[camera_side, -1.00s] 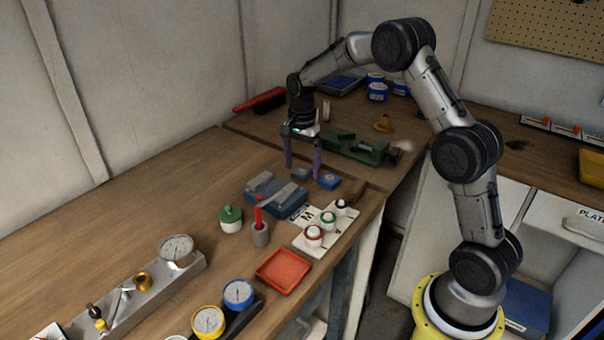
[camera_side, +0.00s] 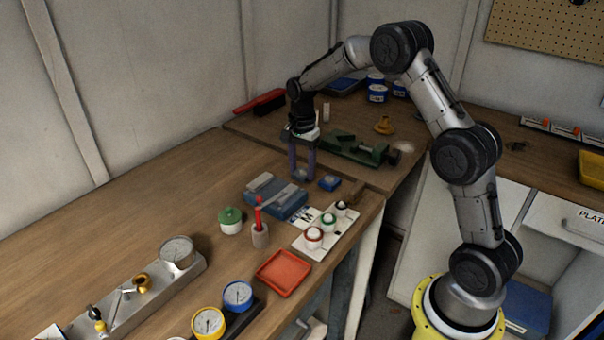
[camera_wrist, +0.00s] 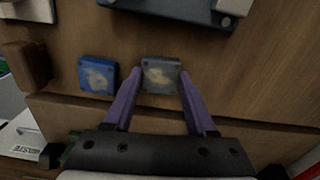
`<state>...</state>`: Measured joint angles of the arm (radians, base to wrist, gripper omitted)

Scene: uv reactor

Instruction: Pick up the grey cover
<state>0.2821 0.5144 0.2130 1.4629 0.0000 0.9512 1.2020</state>
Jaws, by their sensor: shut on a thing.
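The grey cover (camera_wrist: 161,75) is a small, square grey piece with a worn, lighter top. In the wrist view it sits between the two purple fingers of my gripper (camera_wrist: 160,77), which are shut on its sides. In the side view my gripper (camera_side: 302,176) points down at the table behind the blue-grey box, and its fingers mostly hide the cover. The cover looks to be at table level; I cannot tell whether it is clear of the surface.
A similar blue cover (camera_wrist: 98,75) lies just left of the grey one in the wrist view; it also shows in the side view (camera_side: 329,183). The blue-grey box (camera_side: 276,198) is close by. A green vise (camera_side: 356,150) stands behind. Open wood lies to the left.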

